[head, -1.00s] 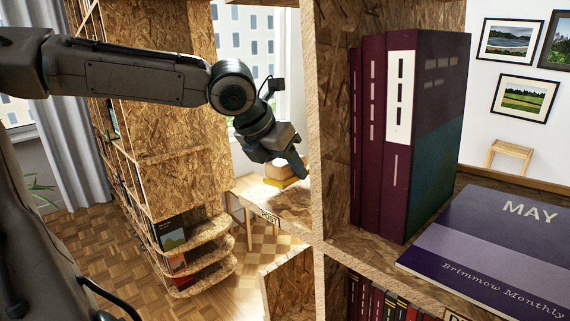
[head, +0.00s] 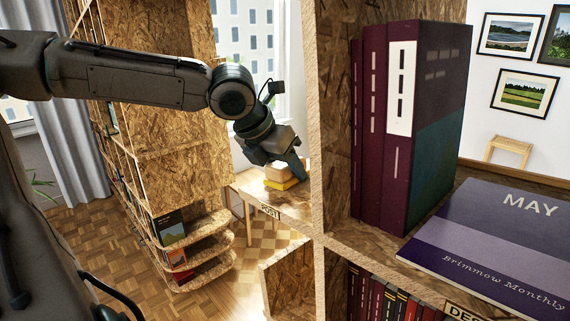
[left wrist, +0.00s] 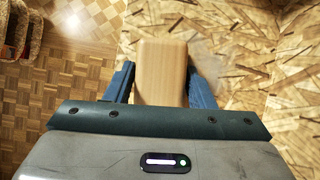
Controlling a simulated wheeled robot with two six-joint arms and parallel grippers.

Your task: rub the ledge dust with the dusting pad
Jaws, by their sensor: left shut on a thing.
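The dusting pad is a pale wooden block with a yellow underside (head: 284,184), seen in the head view at the OSB ledge (head: 293,210) beyond the upright panel. My left gripper (head: 294,170) is shut on it from above. In the left wrist view the pad (left wrist: 162,70) sits between the two blue fingers of the left gripper (left wrist: 160,88). The pad is low over the ledge or on it; I cannot tell if it touches. A faint greyish patch, perhaps the dust (left wrist: 180,24), shows beside the pad's far end. My right gripper is not in view.
An upright OSB panel (head: 320,120) stands close to the right of my left gripper. Maroon books (head: 375,130) and a purple calendar (head: 490,235) are on the near shelf. Another bookcase (head: 165,110) stands at left. A drop to the parquet floor (left wrist: 75,80) lies left of the ledge.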

